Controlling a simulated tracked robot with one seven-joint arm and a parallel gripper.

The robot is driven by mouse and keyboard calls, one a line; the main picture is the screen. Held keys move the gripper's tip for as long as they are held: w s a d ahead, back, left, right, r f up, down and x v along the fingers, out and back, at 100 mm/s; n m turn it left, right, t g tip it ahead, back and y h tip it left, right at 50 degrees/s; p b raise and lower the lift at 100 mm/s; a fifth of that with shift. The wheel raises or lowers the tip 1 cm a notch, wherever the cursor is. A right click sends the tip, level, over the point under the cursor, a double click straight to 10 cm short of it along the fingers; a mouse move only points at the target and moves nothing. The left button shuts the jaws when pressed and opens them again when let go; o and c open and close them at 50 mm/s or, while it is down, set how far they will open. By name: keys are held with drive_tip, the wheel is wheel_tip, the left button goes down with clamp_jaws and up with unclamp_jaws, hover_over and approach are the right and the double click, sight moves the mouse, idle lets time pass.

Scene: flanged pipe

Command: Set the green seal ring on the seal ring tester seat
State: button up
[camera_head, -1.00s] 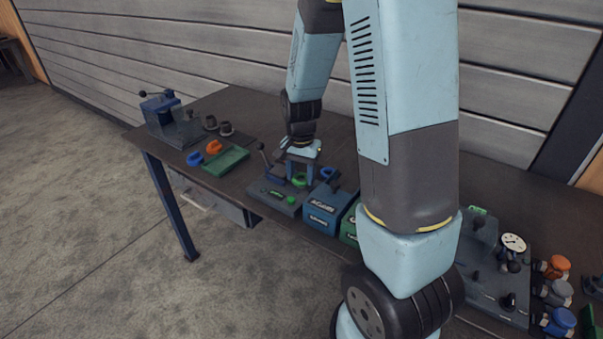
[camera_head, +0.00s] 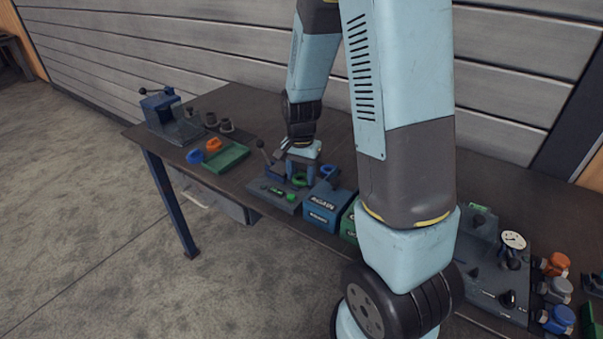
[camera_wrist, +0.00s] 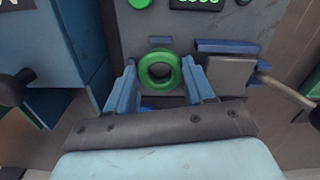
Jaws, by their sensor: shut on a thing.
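The green seal ring (camera_wrist: 147,73) is between the two blue fingers of my gripper (camera_wrist: 162,84), which are shut on it. The seal ring tester (camera_wrist: 228,22) is a grey plate with a green display and a green button, right beyond the ring in the wrist view. The ring covers the spot behind it, so I cannot tell whether it touches the seat. In the head view my gripper (camera_head: 299,178) is low over the tester (camera_head: 265,185), with the ring small and partly hidden between the fingers.
A lever with a black knob (camera_head: 261,144) rises beside the gripper, at its left. A blue box (camera_head: 322,215) marked AGAIN stands close on the right. A green tray (camera_head: 228,158), orange and blue rings, and a blue vise (camera_head: 158,102) are farther left.

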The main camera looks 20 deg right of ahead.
sight(301, 177)
drive_tip(key=o, duration=1.1)
drive_tip(key=shift+c, duration=0.2)
drive_tip(key=shift+o, duration=1)
drive_tip(key=shift+r, duration=0.1)
drive_tip(key=shift+w+r, duration=0.15)
drive_tip(key=shift+r, duration=0.95)
drive_tip(key=shift+c, duration=0.2)
drive_tip(key=shift+o, duration=0.7)
drive_tip(key=shift+r, duration=2.3)
